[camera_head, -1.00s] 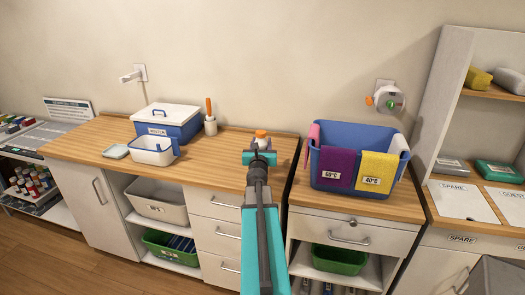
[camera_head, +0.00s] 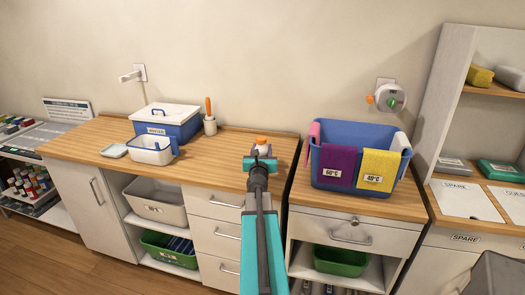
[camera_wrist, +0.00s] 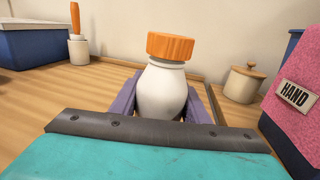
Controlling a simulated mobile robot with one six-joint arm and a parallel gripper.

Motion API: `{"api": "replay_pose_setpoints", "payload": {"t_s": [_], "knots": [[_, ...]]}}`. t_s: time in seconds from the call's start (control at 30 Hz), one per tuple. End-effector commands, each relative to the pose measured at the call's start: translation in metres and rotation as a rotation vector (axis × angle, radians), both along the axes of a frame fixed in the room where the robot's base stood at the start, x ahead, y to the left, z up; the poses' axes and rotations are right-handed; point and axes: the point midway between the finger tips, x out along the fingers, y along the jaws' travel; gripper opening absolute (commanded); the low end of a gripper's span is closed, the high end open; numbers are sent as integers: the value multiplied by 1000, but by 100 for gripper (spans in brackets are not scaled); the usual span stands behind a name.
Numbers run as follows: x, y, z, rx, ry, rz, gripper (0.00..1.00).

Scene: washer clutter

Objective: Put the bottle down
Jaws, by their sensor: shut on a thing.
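The bottle (camera_wrist: 161,88) is white with a rounded body and an orange screw cap (camera_wrist: 170,46). It stands upright between the purple-grey fingers of my gripper (camera_wrist: 160,106), which is shut on it. In the head view, the orange cap (camera_head: 262,140) shows just above my gripper (camera_head: 260,162), over the right end of the long wooden counter (camera_head: 225,165). The gripper hides most of the bottle there. The bottle's base is hidden in both views, so I cannot tell if it touches the counter.
A white-and-blue lidded box (camera_head: 167,122), a small tub (camera_head: 151,150) and an orange-handled brush in a holder (camera_head: 210,118) stand to the left. A blue basket with towels (camera_head: 358,138) stands right. A beige lidded pot (camera_wrist: 244,84) is behind right. Counter left of the bottle is clear.

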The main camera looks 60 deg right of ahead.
Motion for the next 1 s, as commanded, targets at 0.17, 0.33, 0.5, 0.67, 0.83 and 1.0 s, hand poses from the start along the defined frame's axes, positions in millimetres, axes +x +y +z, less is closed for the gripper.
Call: {"api": "replay_pose_setpoints", "payload": {"t_s": [0.17,0.33,0.5,0.67,0.83,1.0], "knots": [[0,0,-1,0,0,0,57],[-1,0,-1,0,0,-1,61],[-1,-1,-1,0,0,-1,61],[-1,-1,2,0,0,-2,61],[-6,7,1,0,0,-2,61],[-13,19,1,0,-1,-2,61]]}}
